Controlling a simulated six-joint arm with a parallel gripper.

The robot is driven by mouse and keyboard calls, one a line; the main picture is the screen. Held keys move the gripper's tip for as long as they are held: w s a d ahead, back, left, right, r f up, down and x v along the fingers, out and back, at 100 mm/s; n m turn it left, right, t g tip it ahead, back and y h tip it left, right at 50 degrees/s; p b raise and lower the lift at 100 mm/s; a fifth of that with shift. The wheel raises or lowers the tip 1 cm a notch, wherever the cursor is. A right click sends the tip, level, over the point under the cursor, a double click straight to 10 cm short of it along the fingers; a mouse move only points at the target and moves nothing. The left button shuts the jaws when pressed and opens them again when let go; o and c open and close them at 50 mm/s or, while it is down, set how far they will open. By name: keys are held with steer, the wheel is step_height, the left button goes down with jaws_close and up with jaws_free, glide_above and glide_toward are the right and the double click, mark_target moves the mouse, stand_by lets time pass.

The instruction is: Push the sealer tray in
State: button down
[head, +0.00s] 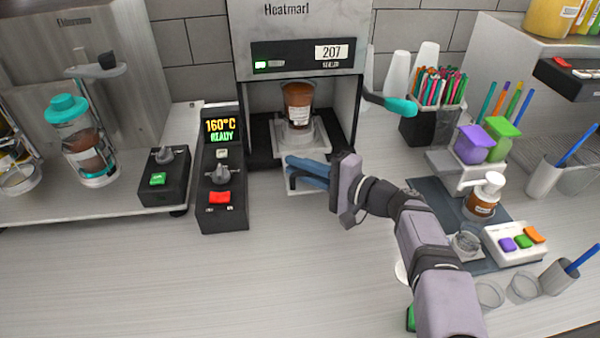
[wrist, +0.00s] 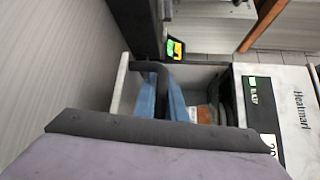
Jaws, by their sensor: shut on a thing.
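The sealer tray (head: 320,144) is a pale plate at the mouth of the sealer (head: 298,45), reaching forward onto the counter. A clear cup with brown contents (head: 298,104) stands upright on it under the sealer head. My gripper (head: 292,171) is at the tray's front, its blue fingers shut on the tray handle. In the wrist view, the dark bent handle (wrist: 150,66) shows at the blue fingers (wrist: 168,98), beside the tray's pale front edge (wrist: 122,85). The fingers hide part of the handle in the head view.
A black control box (head: 224,170) reading 160°C READY stands left of the tray. A teal-ended lever (head: 398,105) sticks out at the sealer's right. A pen holder (head: 432,122) and dispensers stand further right. The front counter at left is clear.

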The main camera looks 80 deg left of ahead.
steer(key=shift+w+a, duration=0.1)
steer(key=shift+a, duration=0.2)
steer(key=c, duration=1.8)
jaws_free()
steer(key=shift+b+v, duration=1.6)
steer(key=shift+v, duration=2.05)
steer(key=shift+r, duration=0.1)
